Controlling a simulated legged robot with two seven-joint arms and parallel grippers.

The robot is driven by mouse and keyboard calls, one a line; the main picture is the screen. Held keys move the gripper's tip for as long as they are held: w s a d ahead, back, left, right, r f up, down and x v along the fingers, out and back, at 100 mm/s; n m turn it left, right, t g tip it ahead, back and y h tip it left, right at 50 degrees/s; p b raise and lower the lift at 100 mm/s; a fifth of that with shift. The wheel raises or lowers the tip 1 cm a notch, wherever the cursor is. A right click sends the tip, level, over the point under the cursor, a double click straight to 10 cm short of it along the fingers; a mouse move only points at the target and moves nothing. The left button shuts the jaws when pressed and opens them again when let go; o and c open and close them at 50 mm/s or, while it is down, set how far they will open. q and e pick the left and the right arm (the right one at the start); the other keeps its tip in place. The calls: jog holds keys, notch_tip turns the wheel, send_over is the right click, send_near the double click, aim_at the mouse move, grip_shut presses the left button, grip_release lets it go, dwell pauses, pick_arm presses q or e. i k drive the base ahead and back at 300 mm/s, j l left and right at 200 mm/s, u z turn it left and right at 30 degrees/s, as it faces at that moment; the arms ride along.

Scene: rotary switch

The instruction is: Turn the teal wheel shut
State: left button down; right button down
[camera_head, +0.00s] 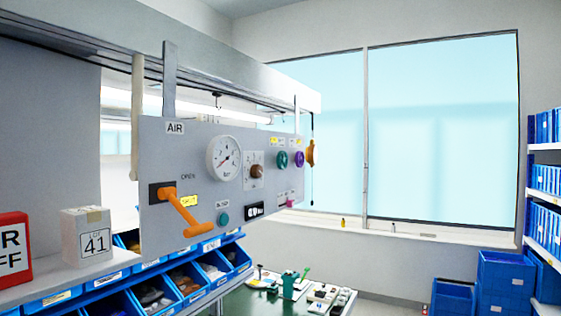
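A teal wheel (282,159) is mounted on the right part of a grey control panel (205,187). It is small in the view, and I cannot tell how far it is turned. A purple wheel (299,159) sits close to its right, with yellow labels above the two. A small teal round knob (223,219) also sits lower on the panel, under a small label. Neither of my grippers is in view, and nothing touches the teal wheel.
The panel, marked AIR, carries a gauge (224,158), a brown knob (257,171), a protruding orange lever (182,213) and an orange wheel (311,153) at its right edge. Blue bins (150,297) and a green-topped table (262,302) lie below. Blue crates (505,278) stand at right.

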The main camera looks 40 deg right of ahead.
aim_at(282, 157)
jog(key=l+z, duration=0.15)
jog(key=z, duration=0.95)
jog(key=i+l+u, duration=0.15)
jog(key=u, duration=0.2)
jog(key=i+l+u, duration=0.1)
jog(key=l+u, duration=0.25)
jog(key=i+l+u, duration=0.1)
jog(key=u, duration=0.25)
jog(key=l, duration=0.1)
